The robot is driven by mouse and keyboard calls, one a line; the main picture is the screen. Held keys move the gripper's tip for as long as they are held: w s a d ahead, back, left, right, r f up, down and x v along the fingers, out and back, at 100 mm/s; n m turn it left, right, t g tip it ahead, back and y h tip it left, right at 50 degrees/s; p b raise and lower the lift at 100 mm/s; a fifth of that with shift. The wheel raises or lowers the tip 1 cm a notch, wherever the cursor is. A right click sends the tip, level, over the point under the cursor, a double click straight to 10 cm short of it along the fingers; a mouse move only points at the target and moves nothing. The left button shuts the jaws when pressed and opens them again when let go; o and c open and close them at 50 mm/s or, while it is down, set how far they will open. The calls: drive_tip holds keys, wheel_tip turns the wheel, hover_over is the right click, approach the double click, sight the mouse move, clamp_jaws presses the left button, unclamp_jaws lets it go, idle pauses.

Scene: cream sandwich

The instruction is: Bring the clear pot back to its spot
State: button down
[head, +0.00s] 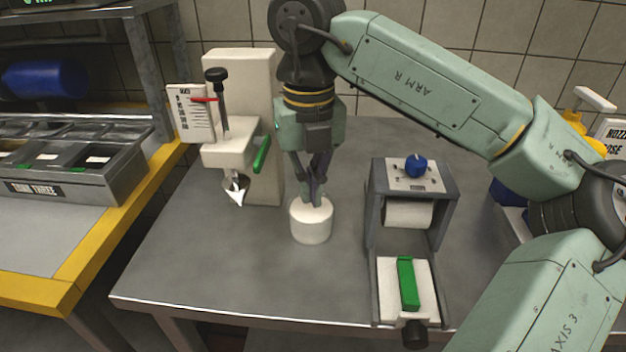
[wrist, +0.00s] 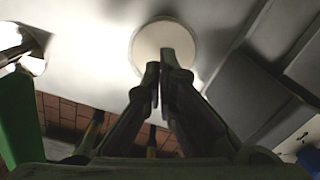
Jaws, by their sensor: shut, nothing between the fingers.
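A short white round pot or block (head: 311,225) stands upright on the grey table. It looks opaque, and I cannot tell whether it is the clear pot; no see-through pot shows plainly. My gripper (head: 314,201) points down at its top from above, with the fingers together and empty. In the wrist view the pale round top (wrist: 165,38) lies just beyond my fingertips (wrist: 166,72). I cannot tell whether the tips touch it.
A cream dispenser (head: 234,100) with a green lever (head: 261,154) and a metal nozzle (head: 236,188) stands left of my gripper. A grey roller machine (head: 383,200) with a green handle (head: 407,284) stands right. The front left table is clear. A bin rack (head: 75,178) is far left.

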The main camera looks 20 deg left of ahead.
sight(314, 228)
wheel_tip(314, 228, down, 7)
drive_tip(key=shift+f+p, duration=0.2)
drive_tip(key=shift+p, duration=0.3)
drive_tip(key=shift+s+d+f+b, duration=0.2)
drive_tip(key=shift+s+d+b, duration=0.35)
drive_tip(key=shift+b, duration=0.35)
drive_tip(key=shift+s+r, duration=0.15)
drive_tip(key=shift+r, duration=0.1)
wheel_tip(314, 228, up, 10)
drive_tip(key=p, duration=0.6)
